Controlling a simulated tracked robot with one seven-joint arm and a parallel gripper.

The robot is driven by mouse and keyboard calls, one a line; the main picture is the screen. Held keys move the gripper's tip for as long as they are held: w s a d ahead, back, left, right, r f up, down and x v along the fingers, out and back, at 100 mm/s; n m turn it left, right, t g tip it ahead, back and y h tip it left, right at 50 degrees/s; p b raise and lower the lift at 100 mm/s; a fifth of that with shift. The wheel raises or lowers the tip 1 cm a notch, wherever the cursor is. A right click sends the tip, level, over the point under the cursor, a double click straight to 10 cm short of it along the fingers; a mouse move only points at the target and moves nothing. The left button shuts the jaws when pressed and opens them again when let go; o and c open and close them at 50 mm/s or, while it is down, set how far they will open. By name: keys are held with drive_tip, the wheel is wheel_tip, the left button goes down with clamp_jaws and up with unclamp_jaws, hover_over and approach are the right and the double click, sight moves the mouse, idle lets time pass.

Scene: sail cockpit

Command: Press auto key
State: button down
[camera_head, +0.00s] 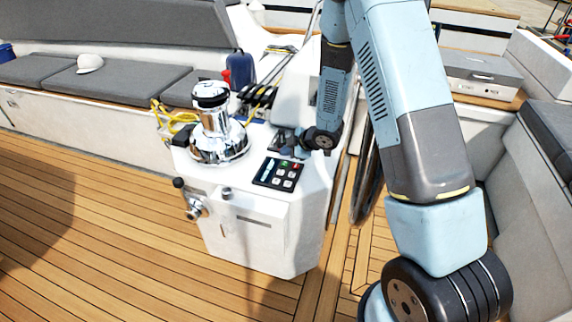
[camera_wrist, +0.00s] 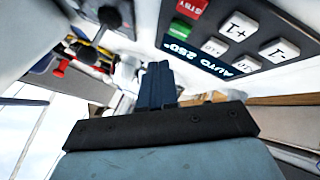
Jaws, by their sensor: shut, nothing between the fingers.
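The autopilot keypad (camera_head: 278,173) is a small black panel on top of the white cockpit pedestal. In the wrist view the keypad (camera_wrist: 245,40) fills the upper right, upside down. Its green key (camera_wrist: 180,31) sits beside the red STBY key (camera_wrist: 192,8); the green key's label is not readable. White keys, one marked +1 (camera_wrist: 238,26), are nearby. The display (camera_wrist: 205,60) reads AUTO 250°. My gripper (camera_wrist: 158,82) is shut and empty, its dark fingers together, apart from the keys in the picture. In the head view my gripper (camera_head: 287,143) is just behind the keypad.
A chrome winch (camera_head: 213,125) stands left of the keypad on the white pedestal (camera_head: 262,235). A black-knobbed lever (camera_head: 179,183) projects from the pedestal's left side. Ropes and clutches (camera_head: 262,92) lie behind. Grey-cushioned benches (camera_head: 120,85) run along the back. The teak floor (camera_head: 90,220) is clear.

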drive_tip(key=shift+r, duration=1.5)
